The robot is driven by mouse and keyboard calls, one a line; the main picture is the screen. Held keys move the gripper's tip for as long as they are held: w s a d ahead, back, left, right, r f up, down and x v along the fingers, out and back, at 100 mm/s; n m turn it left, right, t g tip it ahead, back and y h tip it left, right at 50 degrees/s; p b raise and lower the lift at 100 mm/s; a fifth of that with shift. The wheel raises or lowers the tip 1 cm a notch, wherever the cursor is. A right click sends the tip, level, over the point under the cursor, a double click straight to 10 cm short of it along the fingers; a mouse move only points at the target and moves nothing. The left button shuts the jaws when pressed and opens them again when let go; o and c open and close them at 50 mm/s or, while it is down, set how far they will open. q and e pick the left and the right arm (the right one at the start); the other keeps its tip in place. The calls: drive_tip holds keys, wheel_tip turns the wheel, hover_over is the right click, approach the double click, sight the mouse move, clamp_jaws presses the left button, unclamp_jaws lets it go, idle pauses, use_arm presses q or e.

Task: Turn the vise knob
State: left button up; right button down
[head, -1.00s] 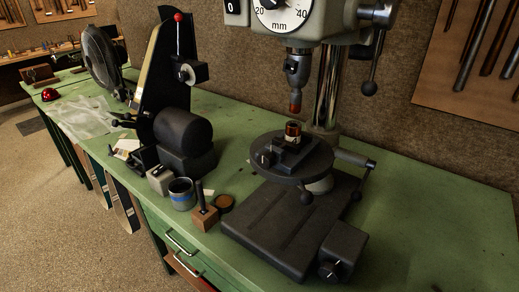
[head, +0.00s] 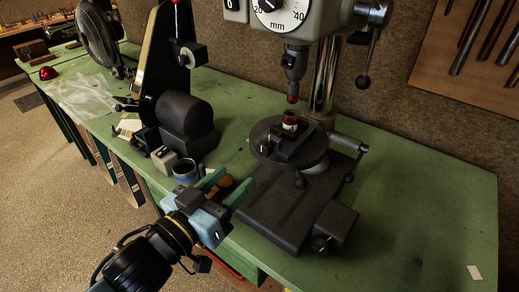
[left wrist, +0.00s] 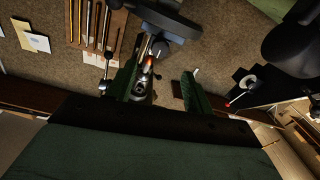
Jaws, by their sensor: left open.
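The small dark vise (head: 289,146) sits on the drill press's round table (head: 262,153), with a brown-red cylinder (head: 290,122) standing at it. A small light-tipped knob (head: 264,148) shows on the vise's left side. My left gripper (head: 236,178) is open and empty, its green fingers pointing up and right, apart from the vise and in front-left of it. In the left wrist view, which looks upside down, the two fingers (left wrist: 158,72) are apart, with the round table and orange-brown cylinder (left wrist: 148,66) beyond them. My right gripper is not in view.
The drill chuck (head: 292,78) hangs above the vise. The press base (head: 290,212) lies right of my left gripper. The bench right of the press is mostly clear.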

sight(262, 152)
use_arm(q)
drive_tip(key=p+x, duration=0.1)
drive_tip(key=x, duration=0.9)
drive_tip(key=c, duration=1)
